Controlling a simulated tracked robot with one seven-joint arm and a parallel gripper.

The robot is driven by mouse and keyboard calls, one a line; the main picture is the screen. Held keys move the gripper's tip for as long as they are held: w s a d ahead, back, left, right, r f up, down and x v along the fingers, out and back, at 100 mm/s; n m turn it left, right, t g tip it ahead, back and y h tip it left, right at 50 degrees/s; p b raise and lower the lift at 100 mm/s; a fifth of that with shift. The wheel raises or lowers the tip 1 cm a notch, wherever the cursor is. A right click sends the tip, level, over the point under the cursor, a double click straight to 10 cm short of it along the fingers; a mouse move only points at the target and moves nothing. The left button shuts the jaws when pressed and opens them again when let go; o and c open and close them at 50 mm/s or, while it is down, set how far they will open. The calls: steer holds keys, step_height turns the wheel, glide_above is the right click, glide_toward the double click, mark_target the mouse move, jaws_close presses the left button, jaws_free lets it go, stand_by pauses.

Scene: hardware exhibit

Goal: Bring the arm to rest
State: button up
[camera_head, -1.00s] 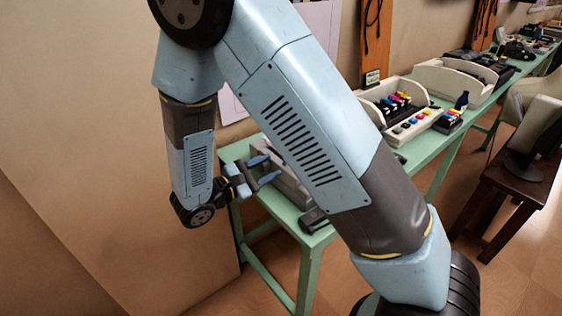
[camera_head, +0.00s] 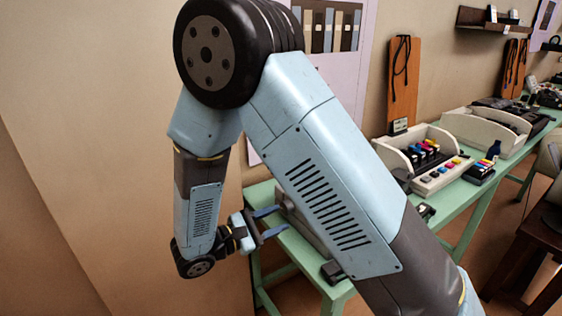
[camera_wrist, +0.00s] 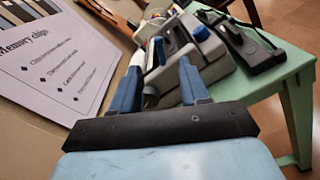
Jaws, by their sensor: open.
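My gripper (camera_head: 268,223) is at the left in the head view, at the end of my folded blue arm. Its two blue fingers are spread apart and nothing is between them. It hovers by the near left end of the green table (camera_head: 477,205). In the wrist view my gripper (camera_wrist: 160,92) points at a grey device (camera_wrist: 190,62) on the table, with the fingers in front of it. The picture does not show whether they touch. In the head view my arm hides part of the table and the device.
White trays (camera_head: 392,150) with coloured cartridges stand along the table against the wall. A dark wooden stool (camera_head: 535,245) stands at the right. A "Memory chips" sign (camera_wrist: 60,62) is on the left in the wrist view. The floor left of the table is clear.

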steer(key=s+d+r+m+g+y, duration=0.1)
steer(key=d+r+m+g+y, duration=0.2)
steer(key=d+r+m+g, duration=0.45)
steer(key=s+d+r+m+g+y, duration=0.2)
steer(key=d+r+g+y, duration=0.15)
steer(key=d, duration=0.75)
steer(key=s+d+r+m+t+y, duration=0.6)
steer(key=s+d+r+m+y, duration=0.2)
steer(key=r, duration=0.3)
steer(key=shift+s+d+r+m+t, duration=0.15)
steer(key=shift+s+m+t, duration=0.15)
steer(key=shift+s+m, duration=0.4)
